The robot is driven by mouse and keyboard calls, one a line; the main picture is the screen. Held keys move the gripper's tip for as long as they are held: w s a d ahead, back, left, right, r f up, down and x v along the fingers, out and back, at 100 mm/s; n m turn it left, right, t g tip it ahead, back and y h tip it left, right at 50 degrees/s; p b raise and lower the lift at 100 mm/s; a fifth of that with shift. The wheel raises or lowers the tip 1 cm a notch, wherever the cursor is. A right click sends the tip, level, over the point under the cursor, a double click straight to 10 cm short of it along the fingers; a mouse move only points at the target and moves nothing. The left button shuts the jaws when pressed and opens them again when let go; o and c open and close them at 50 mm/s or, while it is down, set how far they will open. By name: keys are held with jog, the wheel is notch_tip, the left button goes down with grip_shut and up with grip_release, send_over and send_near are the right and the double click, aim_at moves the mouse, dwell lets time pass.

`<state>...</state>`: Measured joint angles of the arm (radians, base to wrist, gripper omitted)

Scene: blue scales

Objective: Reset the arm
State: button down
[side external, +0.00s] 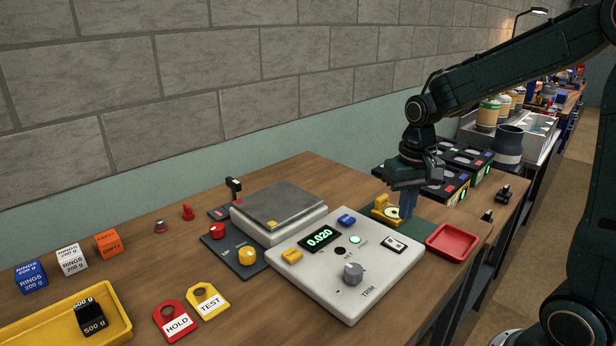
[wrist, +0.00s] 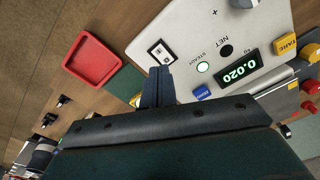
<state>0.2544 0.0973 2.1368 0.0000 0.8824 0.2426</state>
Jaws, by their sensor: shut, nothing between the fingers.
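My gripper (side external: 407,207) points down at the far right corner of the white scale console (side external: 352,304), next to a yellow piece (side external: 383,207). Its blue fingers are closed together and hold nothing. In the wrist view the closed fingers (wrist: 157,87) show beside a small black-and-white rocker switch on the console (wrist: 187,35). I cannot tell whether the fingertips touch anything. The console display (side external: 320,237) reads 0.020, and the lamp marked STEADY (wrist: 203,67) is lit green. The grey weighing plate (side external: 282,205) is bare.
A red tray (side external: 453,241) lies empty right of the console. Dark boxes (side external: 470,160) and jars stand behind my gripper. The wood between tags and console is clear.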

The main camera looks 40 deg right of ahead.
jog(key=s+a+r+n+t, duration=0.2)
jog(key=s+a+r+n, duration=0.1)
jog(key=s, duration=0.4)
jog(key=s+a+r+n+t, duration=0.2)
jog(key=s+a+r+t, duration=0.1)
jog(key=s+a+r, duration=0.2)
jog(key=shift+s+a+r+n, duration=0.2)
jog(key=shift+s+r+n, duration=0.3)
jog(key=shift+s, duration=0.75)
